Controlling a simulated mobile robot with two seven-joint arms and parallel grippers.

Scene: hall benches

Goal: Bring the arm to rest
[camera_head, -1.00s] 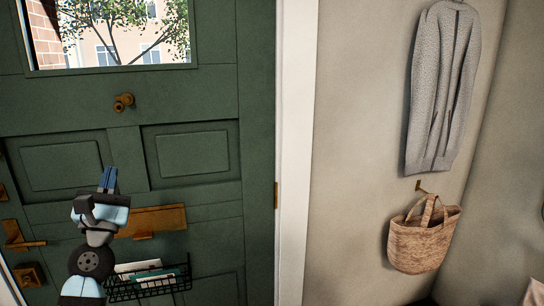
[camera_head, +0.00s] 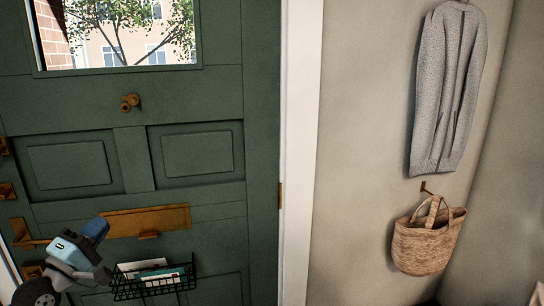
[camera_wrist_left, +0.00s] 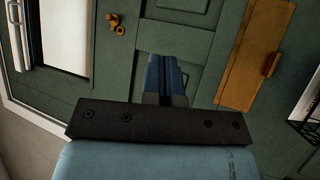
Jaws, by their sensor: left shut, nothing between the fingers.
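My left gripper (camera_head: 96,229) is at the lower left of the head view, in front of the green door (camera_head: 190,92). It is tilted toward the upper right, near the left end of the brass mail slot plate (camera_head: 165,218). Its blue fingers also show in the left wrist view (camera_wrist_left: 166,75), pressed together with nothing between them. My right gripper is not in view.
A black wire basket (camera_head: 150,287) with papers hangs low on the door. A brass knob (camera_head: 130,102) sits above the panels, and a brass lever handle (camera_head: 24,233) is at the left edge. A woven bag (camera_head: 425,245) and grey cardigan (camera_head: 445,95) hang on the right wall.

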